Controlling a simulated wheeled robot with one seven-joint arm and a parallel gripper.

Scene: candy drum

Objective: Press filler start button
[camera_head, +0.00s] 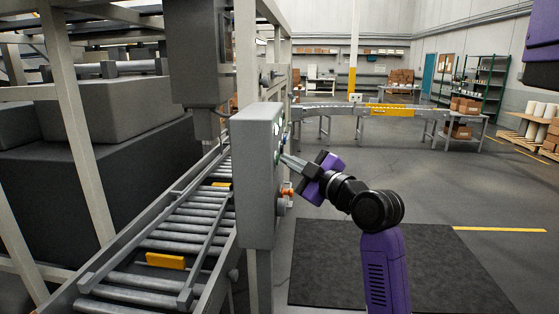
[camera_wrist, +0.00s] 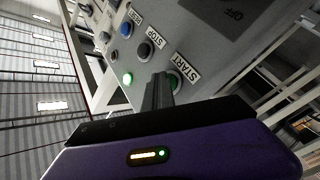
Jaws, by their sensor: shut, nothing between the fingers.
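The filler's grey control box (camera_head: 254,185) stands beside the roller conveyor in the head view. In the wrist view its panel (camera_wrist: 205,55) shows tilted. The green start button (camera_wrist: 175,83) is beside the START label and partly hidden by my fingers. The dark stop button (camera_wrist: 145,50) is further up by the STOP label, and a blue button (camera_wrist: 126,29) is beyond it. I cannot tell whether the tips touch the button.
An orange knob (camera_head: 287,192) sticks out of the box below my gripper. The roller conveyor (camera_head: 180,243) and frame posts are on the left. A dark floor mat (camera_head: 440,265) lies below my arm. The floor to the right is open.

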